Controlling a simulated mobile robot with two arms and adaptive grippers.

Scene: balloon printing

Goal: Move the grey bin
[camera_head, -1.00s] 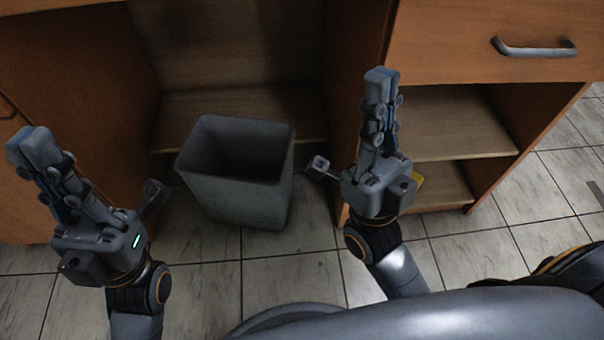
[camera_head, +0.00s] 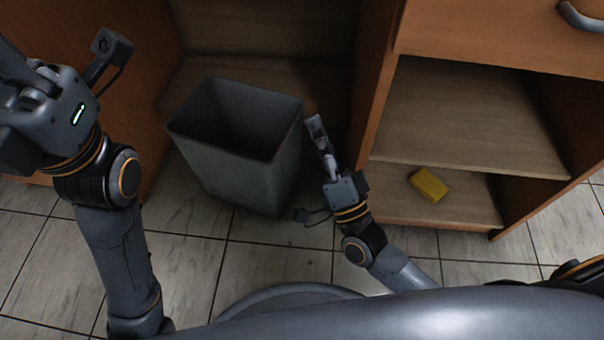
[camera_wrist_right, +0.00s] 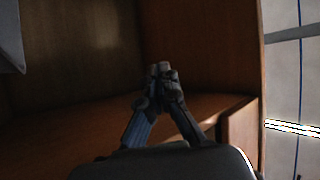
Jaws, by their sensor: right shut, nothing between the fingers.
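The grey bin (camera_head: 238,165) stands upright and empty on the tiled floor in front of the open desk recess in the head view. A piece of its grey wall shows at the upper left of the right wrist view (camera_wrist_right: 10,38). My right gripper (camera_head: 314,122) is just right of the bin, its fingers shut and empty beside the bin's right rim; I cannot tell whether they touch it. The shut fingertips also show in the wrist view (camera_wrist_right: 160,70). My left gripper is at the left edge of the head view, its fingertips cut off by the frame.
A wooden cabinet with open shelves (camera_head: 455,120) stands right of the bin, with a yellow sponge-like block (camera_head: 429,185) on a lower shelf. A wooden panel (camera_head: 125,80) rises at the left. The tiled floor (camera_head: 265,262) before the bin is clear.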

